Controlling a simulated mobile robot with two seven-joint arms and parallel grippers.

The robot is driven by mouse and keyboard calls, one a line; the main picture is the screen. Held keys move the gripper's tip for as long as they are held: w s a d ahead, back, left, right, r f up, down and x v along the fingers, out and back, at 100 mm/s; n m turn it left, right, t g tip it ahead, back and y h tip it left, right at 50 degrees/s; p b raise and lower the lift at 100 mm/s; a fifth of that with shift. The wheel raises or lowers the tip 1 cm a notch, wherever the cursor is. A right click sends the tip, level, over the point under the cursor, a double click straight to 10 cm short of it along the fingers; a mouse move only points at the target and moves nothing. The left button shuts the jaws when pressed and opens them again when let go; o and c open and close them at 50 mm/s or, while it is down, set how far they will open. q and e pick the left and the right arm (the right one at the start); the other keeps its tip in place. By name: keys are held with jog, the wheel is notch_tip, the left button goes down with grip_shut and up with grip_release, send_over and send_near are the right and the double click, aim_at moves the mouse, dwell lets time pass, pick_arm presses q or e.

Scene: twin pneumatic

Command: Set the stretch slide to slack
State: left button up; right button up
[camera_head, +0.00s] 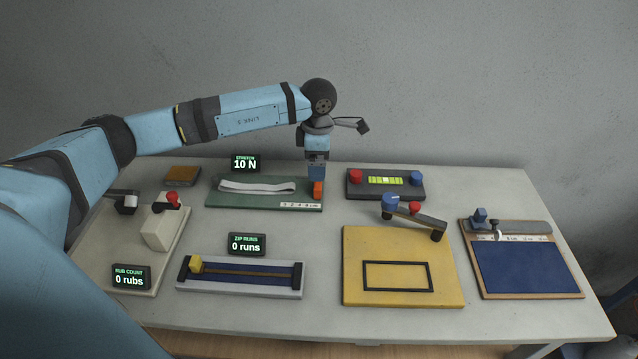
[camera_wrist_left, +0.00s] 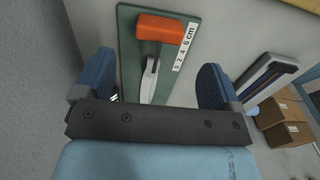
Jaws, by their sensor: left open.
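The stretch slide is a green board (camera_head: 265,205) at the back middle of the table. A white band (camera_head: 255,186) runs along it to an orange block (camera_head: 318,190) at its right end. In the left wrist view the orange block (camera_wrist_left: 166,28) sits beside the 6 end of the centimetre scale (camera_wrist_left: 184,48). The display (camera_head: 245,163) behind the board reads 10 N. My left gripper (camera_head: 317,175) is above the block, pointing down, partly covering it. In the left wrist view its open fingers (camera_wrist_left: 150,82) are spread, with nothing held between them. My right gripper is not in view.
A level gauge (camera_head: 385,183) stands close to the right of the board. A zip track (camera_head: 240,277) and its display (camera_head: 247,243) lie in front. A yellow board (camera_head: 403,270), a blue pad (camera_head: 525,268) and a rub station (camera_head: 165,228) stand around.

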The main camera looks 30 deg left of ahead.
aim_at(318, 184)
pick_arm(q)
notch_tip(318, 184, down, 8)
jog(key=shift+f, duration=0.15)
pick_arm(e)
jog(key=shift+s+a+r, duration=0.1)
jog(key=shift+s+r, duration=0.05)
